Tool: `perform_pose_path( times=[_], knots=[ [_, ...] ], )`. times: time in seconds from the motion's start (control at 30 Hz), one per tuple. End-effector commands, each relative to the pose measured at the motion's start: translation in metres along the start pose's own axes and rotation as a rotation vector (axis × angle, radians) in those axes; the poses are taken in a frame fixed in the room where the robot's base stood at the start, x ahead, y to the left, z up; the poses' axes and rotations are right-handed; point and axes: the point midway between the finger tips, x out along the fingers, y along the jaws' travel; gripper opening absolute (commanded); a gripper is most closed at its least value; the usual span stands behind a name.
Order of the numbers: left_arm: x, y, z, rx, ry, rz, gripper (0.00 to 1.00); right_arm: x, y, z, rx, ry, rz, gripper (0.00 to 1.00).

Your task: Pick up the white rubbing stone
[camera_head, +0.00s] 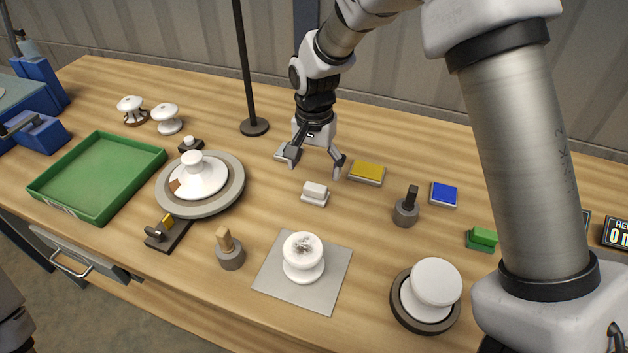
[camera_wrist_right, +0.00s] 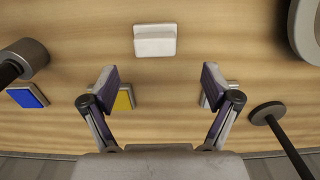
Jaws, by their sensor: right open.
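The white rubbing stone (camera_head: 315,191) is a small white block on a pale base on the wooden table, near the middle of the head view. It also shows in the right wrist view (camera_wrist_right: 155,40), ahead of the fingertips and centred between them. My right gripper (camera_head: 314,165) is open and empty, just behind the stone and apart from it. Its two spread fingers show in the right wrist view (camera_wrist_right: 158,82). My left gripper is not in view.
A yellow block (camera_head: 366,173) lies close to the right finger. A black pole (camera_head: 246,70) stands behind on the left. A white insulator (camera_head: 302,258) on a grey mat stands in front. A grey turntable (camera_head: 232,192) with an insulator and a green tray (camera_head: 95,178) are left.

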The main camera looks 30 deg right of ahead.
Motion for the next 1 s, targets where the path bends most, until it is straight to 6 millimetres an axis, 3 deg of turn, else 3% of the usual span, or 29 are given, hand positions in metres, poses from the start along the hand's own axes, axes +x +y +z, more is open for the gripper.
perform_pose_path(
  times=[0.33, 0.57, 0.6, 0.67, 0.8, 1.0],
  knots=[
    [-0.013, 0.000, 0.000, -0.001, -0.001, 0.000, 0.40, 0.054, 0.002, 0.001, -0.001, -0.002, 0.002, 0.88],
    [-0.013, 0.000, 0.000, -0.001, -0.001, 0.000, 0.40, 0.060, 0.001, 0.001, -0.001, 0.001, -0.001, 0.88],
    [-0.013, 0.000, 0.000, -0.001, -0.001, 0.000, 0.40, 0.060, 0.001, 0.001, -0.001, 0.001, -0.001, 0.84],
    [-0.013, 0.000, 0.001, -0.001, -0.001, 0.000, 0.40, 0.060, 0.001, 0.001, -0.001, 0.001, 0.000, 0.63],
    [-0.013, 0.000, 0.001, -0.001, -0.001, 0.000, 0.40, 0.060, 0.001, 0.001, 0.000, 0.000, 0.000, 0.13],
    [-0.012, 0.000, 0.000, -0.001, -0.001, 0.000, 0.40, 0.061, 0.002, 0.001, -0.001, 0.000, 0.000, 0.11]
  ],
)
